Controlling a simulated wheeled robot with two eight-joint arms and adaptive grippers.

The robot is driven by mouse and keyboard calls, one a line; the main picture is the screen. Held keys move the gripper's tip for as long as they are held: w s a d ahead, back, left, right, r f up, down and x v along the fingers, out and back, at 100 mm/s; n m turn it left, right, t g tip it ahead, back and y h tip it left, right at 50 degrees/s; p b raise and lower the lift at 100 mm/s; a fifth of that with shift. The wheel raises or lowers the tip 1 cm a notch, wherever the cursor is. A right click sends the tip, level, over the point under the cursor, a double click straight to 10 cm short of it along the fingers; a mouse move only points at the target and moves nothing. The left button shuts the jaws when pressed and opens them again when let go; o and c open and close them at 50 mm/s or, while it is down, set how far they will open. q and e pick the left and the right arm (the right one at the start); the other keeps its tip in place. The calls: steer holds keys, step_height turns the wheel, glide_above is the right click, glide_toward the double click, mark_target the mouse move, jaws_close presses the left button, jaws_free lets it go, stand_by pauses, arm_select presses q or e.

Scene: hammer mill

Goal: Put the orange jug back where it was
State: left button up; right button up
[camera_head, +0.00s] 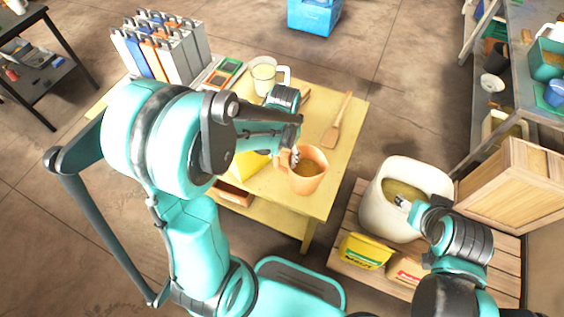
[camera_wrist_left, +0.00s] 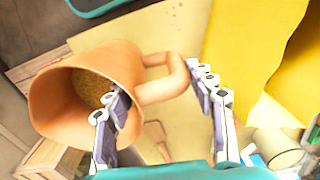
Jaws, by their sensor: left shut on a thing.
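The orange jug (camera_head: 308,178) is at the near right corner of the yellow table (camera_head: 345,115), with brown grainy material inside. I cannot tell whether it rests on the table or hangs just above it. My left gripper (camera_head: 295,155) is shut on the jug's handle side. In the left wrist view the jug (camera_wrist_left: 62,100) lies to the left, tilted in the picture, and its handle (camera_wrist_left: 165,88) passes between the fingers of my left gripper (camera_wrist_left: 163,112). My right gripper (camera_head: 402,202) is at the white bin (camera_head: 375,215); its fingers are too small to read.
A clear measuring jug (camera_head: 263,77) and a wooden spatula (camera_head: 337,125) lie farther back on the table.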

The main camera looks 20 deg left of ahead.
mark_target(297, 169)
arm_select(q)
step_height(297, 169, down, 6)
steer(key=w+a+b, duration=0.1)
steer(key=w+b, duration=0.1)
steer(key=shift+a+r, duration=0.2)
steer(key=shift+a, duration=0.2)
steer(key=o, duration=1.4)
steer(key=shift+f, duration=0.15)
steer(key=shift+c, duration=0.2)
